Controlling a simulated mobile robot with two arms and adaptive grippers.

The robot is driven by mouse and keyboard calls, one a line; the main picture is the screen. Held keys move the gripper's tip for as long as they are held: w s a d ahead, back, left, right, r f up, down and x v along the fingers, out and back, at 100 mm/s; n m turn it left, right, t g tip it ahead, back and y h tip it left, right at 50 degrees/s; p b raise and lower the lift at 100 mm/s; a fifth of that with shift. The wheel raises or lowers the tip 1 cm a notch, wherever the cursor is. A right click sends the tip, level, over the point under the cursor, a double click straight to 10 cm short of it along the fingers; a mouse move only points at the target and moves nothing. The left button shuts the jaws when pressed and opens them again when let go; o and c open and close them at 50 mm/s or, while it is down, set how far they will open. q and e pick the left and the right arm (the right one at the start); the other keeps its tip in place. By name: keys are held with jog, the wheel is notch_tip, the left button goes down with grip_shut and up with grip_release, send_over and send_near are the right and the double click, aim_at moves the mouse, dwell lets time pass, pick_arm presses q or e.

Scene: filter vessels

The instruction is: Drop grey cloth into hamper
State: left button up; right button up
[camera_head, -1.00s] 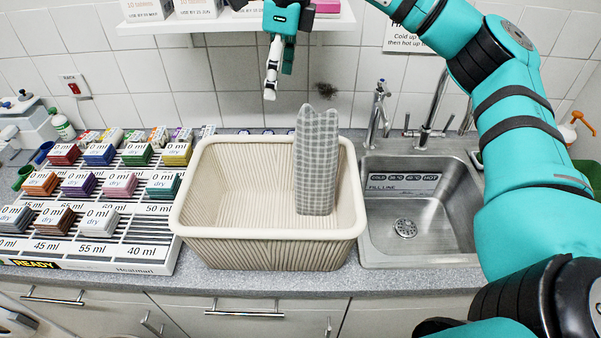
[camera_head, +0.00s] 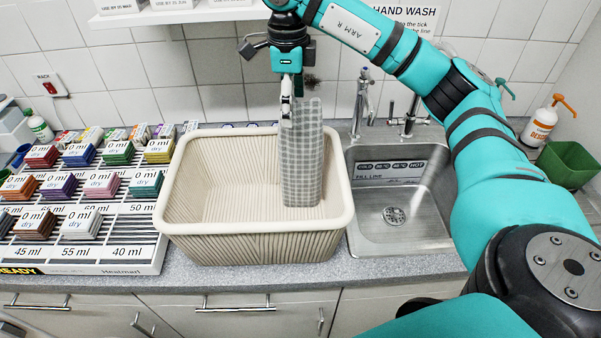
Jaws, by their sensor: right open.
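The grey checked cloth (camera_head: 304,165) stands upright in the cream ribbed hamper (camera_head: 255,240), toward its right side. Its top rises above the hamper's back rim. My right gripper (camera_head: 287,112) points down at the upper left edge of the cloth. Its fingers show nearly edge-on and overlap the cloth in the picture; I cannot tell whether they touch it. The gripper is open. My left gripper is out of view.
A metal sink (camera_head: 400,210) with taps adjoins the hamper on the right. A rack of coloured packs (camera_head: 95,250) stands close on the left. A shelf (camera_head: 180,15) overhangs the back. A soap bottle (camera_head: 540,125) and green bin (camera_head: 568,165) stand far right.

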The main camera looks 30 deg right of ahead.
aim_at(301, 155)
jog(key=shift+d+f+p, duration=0.15)
jog(key=shift+f+p, duration=0.35)
jog(key=shift+p, duration=0.05)
notch_tip(301, 155, down, 4)
jog(key=shift+w+d+f+p, duration=0.15)
jog(key=shift+f+p, duration=0.05)
jog(key=shift+p, duration=0.65)
jog(key=shift+c, duration=0.4)
grip_shut()
